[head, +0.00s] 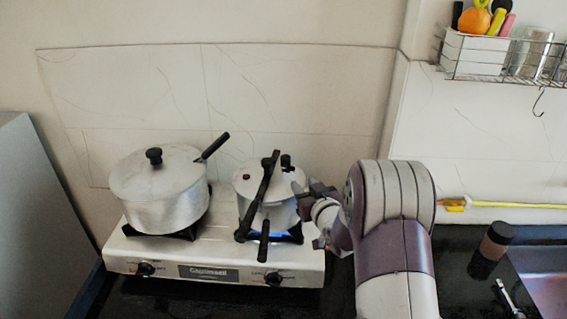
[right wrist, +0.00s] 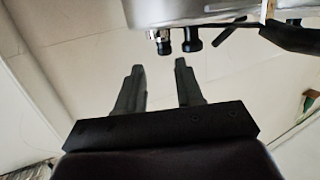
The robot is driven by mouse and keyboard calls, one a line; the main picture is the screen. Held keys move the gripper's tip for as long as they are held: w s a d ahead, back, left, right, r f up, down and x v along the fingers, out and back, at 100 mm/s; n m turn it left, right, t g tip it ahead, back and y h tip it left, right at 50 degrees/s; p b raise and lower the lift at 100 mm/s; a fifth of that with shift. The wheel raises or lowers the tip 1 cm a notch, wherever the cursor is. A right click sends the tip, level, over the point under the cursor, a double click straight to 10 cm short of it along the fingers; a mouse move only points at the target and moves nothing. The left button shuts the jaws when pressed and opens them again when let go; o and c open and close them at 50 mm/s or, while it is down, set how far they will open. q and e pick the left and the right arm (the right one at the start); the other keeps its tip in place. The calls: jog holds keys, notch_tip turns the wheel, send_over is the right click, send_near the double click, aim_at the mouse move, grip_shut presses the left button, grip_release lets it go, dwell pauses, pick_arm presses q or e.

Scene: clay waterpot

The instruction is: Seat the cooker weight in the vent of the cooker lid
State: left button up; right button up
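The pressure cooker (head: 270,212) stands on the right burner, with its grey lid (head: 258,177) on and a long black bar across the top. A small dark piece (head: 286,161) stands upright near the lid's back right. In the right wrist view, two dark upright pieces show at the lid: one has a silver collar (right wrist: 161,42), the other is a plain black knob (right wrist: 192,40). I cannot tell for sure which is the weight, or whether it is seated in the vent. My right gripper (right wrist: 158,72) is open and empty, beside the cooker's right side, apart from both pieces. My left gripper is out of view.
A large lidded pot (head: 160,195) stands on the left burner of the white stove (head: 215,262). A blue flame shows under the cooker. A wire rack (head: 500,60) hangs on the wall above.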

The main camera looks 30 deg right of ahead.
jog(key=p, duration=0.2)
send_near(287, 162)
jog(key=shift+w+f, duration=0.2)
jog(key=shift+w, duration=0.3)
jog(key=shift+w+f, duration=0.2)
jog(key=shift+w, duration=0.3)
jog(key=p+x, duration=0.1)
jog(key=x, duration=0.2)
jog(key=p+x, duration=0.1)
jog(key=x, duration=0.3)
jog(key=shift+w+d+r+p, duration=0.15)
jog(key=shift+w+d+p, duration=0.15)
jog(key=shift+p, duration=0.1)
jog(key=shift+w, duration=0.25)
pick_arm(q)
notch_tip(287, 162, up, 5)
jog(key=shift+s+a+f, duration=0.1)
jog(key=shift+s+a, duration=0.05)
pick_arm(e)
jog(key=shift+s+a, duration=0.1)
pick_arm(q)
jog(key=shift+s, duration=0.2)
pick_arm(e)
jog(key=shift+s, duration=0.1)
grip_shut()
